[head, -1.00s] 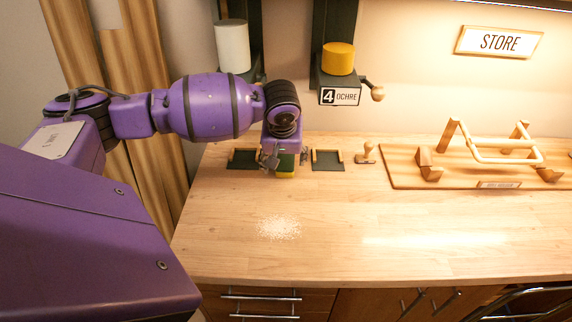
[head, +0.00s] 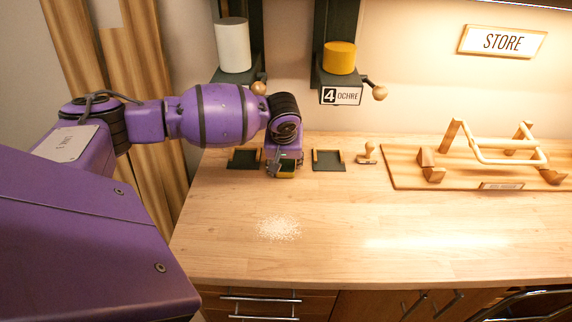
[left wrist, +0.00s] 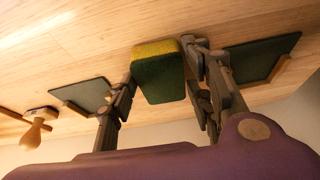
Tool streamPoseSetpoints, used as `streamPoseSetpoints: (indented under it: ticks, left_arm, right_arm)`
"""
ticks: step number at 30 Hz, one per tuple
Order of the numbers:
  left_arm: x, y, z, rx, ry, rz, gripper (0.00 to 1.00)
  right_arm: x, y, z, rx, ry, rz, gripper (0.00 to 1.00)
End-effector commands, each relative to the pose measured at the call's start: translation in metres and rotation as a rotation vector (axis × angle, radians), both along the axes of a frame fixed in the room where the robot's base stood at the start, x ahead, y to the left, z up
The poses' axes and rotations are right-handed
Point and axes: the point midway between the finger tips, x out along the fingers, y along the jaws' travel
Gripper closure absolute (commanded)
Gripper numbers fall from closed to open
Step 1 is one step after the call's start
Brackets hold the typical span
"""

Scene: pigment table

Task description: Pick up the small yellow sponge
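The small yellow sponge (left wrist: 158,75) has a yellow layer and a dark green layer. In the left wrist view it sits between the two fingers of my left gripper (left wrist: 160,72), with a finger against each side. In the head view my left gripper (head: 284,172) is over the back of the worktop, between two dark trays, and the sponge (head: 286,175) shows only in part between its fingers. I cannot tell whether the sponge is clear of the worktop. My right gripper is out of view.
Dark trays stand left (head: 243,164) and right (head: 329,166) of the gripper. A wooden stamp (head: 366,153) is farther right, then a wooden board (head: 400,178) with a rack. White powder (head: 278,228) lies in front. Dispensers with white (head: 233,45) and ochre (head: 340,58) cylinders hang above.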

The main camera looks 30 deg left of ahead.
Motion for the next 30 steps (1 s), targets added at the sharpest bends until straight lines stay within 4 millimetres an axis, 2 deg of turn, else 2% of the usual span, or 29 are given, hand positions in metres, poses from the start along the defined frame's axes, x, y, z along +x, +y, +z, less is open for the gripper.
streamPoseSetpoints:
  ticks: [12, 17, 23, 29, 30]
  left_arm:
    - [0.0, 0.0, 0.0, 0.0, 0.0, 0.0, 0.66]
    - [-0.003, -0.002, 0.006, -0.001, 0.0, 0.0, 0.66]
    - [-0.003, -0.002, 0.035, -0.001, -0.003, -0.001, 0.66]
    - [-0.003, -0.002, 0.073, -0.001, -0.003, 0.0, 0.66]
    - [-0.012, -0.007, 0.07, -0.001, 0.003, -0.004, 0.66]
  right_arm:
    - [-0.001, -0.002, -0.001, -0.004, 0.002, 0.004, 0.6]
    - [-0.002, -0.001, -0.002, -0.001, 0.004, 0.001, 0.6]
    - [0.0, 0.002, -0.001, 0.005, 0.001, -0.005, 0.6]
    - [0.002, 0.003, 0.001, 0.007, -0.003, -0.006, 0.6]
    - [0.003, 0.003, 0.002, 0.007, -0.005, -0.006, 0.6]
